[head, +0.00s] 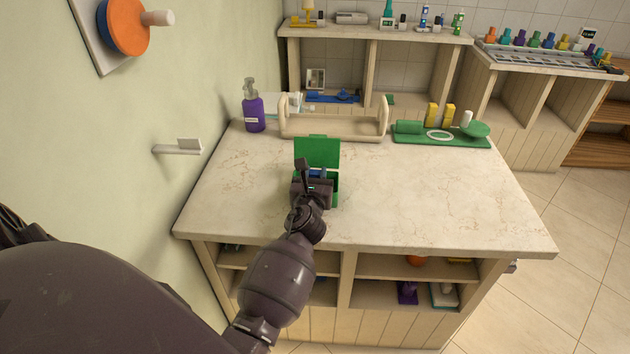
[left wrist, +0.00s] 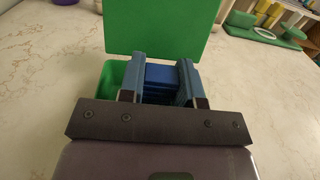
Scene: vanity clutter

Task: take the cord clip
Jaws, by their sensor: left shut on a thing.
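A small green box (head: 334,186) with its lid (head: 317,151) standing open is on the marble-topped counter. Its lid (left wrist: 165,25) also fills the top of the left wrist view. My left gripper (head: 314,176) is at the box, its fingers (left wrist: 161,82) reaching into the opening. It is shut on a blue block-like thing (left wrist: 160,74), which sits between the two fingers. I cannot tell for sure whether this is the cord clip. The fingers and wrist hide much of the box's inside. My right gripper is not in view.
A beige open carrier (head: 333,129) stands behind the box, with a purple pump bottle (head: 253,110) to its left. A green tray (head: 409,139) with yellow blocks is at the back right. The counter's right half (head: 450,195) is clear. A wall ledge (head: 176,149) juts out at left.

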